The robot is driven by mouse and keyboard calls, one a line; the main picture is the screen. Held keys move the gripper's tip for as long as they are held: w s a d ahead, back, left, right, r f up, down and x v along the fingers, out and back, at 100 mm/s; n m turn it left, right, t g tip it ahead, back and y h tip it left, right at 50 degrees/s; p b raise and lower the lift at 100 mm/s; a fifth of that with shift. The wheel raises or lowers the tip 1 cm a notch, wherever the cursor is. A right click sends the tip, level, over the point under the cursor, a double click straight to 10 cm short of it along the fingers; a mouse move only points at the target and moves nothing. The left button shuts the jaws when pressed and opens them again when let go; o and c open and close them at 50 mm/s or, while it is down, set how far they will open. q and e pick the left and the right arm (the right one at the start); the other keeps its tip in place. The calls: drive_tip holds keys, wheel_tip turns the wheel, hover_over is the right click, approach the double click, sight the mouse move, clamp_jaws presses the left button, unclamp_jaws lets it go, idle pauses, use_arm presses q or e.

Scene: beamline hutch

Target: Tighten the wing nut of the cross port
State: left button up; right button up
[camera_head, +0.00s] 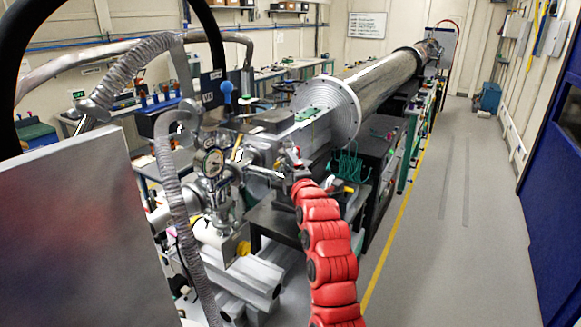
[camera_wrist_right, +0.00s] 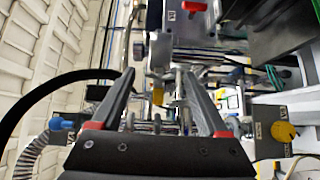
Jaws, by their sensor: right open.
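My right gripper (camera_head: 278,170) is at the end of the red arm, beside the metal vacuum fittings (camera_head: 222,190) of the cross port. In the right wrist view, its two dark fingers with red pads are spread apart, and the gripper (camera_wrist_right: 158,82) holds nothing. Small metal fittings (camera_wrist_right: 180,88) and a yellow part (camera_wrist_right: 158,97) show beyond and between the fingers. I cannot make out the wing nut for certain; it is too small or hidden among the fittings. My left gripper is in neither view.
A round dial gauge (camera_head: 213,162) and a blue-knobbed valve (camera_head: 226,90) stand by the fittings. A yellow knob (camera_wrist_right: 284,131) is close on the right in the wrist view. A ribbed hose (camera_head: 176,205) hangs at the left. The floor aisle (camera_head: 440,240) is clear.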

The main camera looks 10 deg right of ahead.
clamp_jaws()
drive_tip(key=m+g+b, duration=0.2)
drive_tip(key=b, duration=0.3)
drive_tip(key=shift+d+r+g+b, duration=0.1)
drive_tip(key=shift+r+g+b, duration=0.05)
drive_tip(key=shift+g+b, duration=0.2)
drive_tip(key=shift+r+m+g+b, duration=0.2)
drive_tip(key=shift+m+g+b, duration=0.3)
drive_tip(key=shift+b, duration=0.1)
drive_tip(key=shift+w+f+g, duration=0.1)
drive_tip(key=shift+g, duration=0.15)
drive_tip(key=shift+m+g+y+b, duration=0.3)
drive_tip(key=shift+m+g+b, duration=0.1)
drive_tip(key=shift+m, duration=0.1)
drive_tip(key=shift+r, duration=0.2)
